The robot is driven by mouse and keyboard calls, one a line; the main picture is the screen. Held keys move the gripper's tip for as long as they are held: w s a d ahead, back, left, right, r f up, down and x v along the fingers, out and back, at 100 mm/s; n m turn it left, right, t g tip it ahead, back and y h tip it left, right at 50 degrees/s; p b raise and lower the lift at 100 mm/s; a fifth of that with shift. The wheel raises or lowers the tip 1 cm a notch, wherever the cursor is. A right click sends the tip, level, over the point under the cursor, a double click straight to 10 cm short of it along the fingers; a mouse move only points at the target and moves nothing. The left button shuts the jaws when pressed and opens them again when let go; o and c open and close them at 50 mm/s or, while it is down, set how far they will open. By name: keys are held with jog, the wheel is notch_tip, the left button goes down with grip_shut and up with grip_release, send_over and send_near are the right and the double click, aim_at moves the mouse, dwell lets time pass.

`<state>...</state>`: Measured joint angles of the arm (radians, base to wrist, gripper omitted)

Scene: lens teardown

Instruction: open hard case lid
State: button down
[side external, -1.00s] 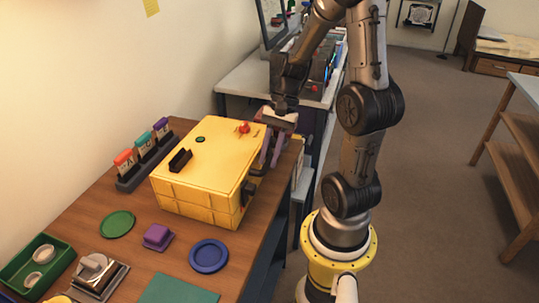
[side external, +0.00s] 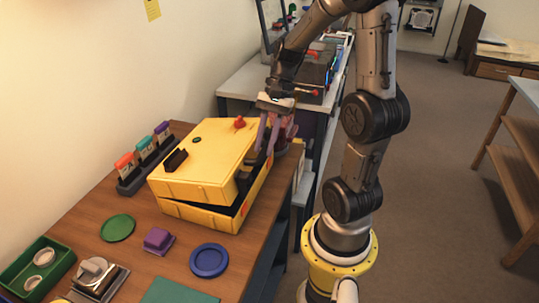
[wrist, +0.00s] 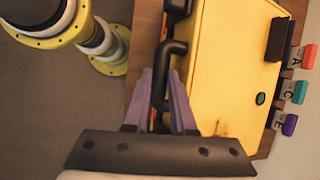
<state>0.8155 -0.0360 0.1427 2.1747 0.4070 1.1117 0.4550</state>
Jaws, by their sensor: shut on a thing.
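The yellow hard case (side external: 200,215) stands on the wooden table. Its lid (side external: 205,150) is tilted up on the side nearest my arm, with a dark gap between lid and base. The lid carries a black block, a green button and a red knob. My gripper (side external: 270,148) is at the case's right side, its purple fingers shut on the black handle (wrist: 163,85) at the lid's edge. In the wrist view the fingers (wrist: 164,105) lie on both sides of the handle bar. The inside of the case is hidden.
A rack of labelled cards (side external: 143,160) stands behind the case at left. A green disc (side external: 117,228), a purple block (side external: 158,240), a blue dish (side external: 209,260) and a green tray (side external: 35,268) lie in front. Another bench (side external: 245,85) stands beyond.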

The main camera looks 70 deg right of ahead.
jog(key=w+r+g, duration=0.1)
jog(key=w+r, duration=0.6)
jog(key=w, duration=0.3)
jog(key=w+r, duration=0.7)
jog(key=w, duration=1.4)
jog(key=shift+w, duration=0.15)
jog(key=c, duration=1)
grip_release()
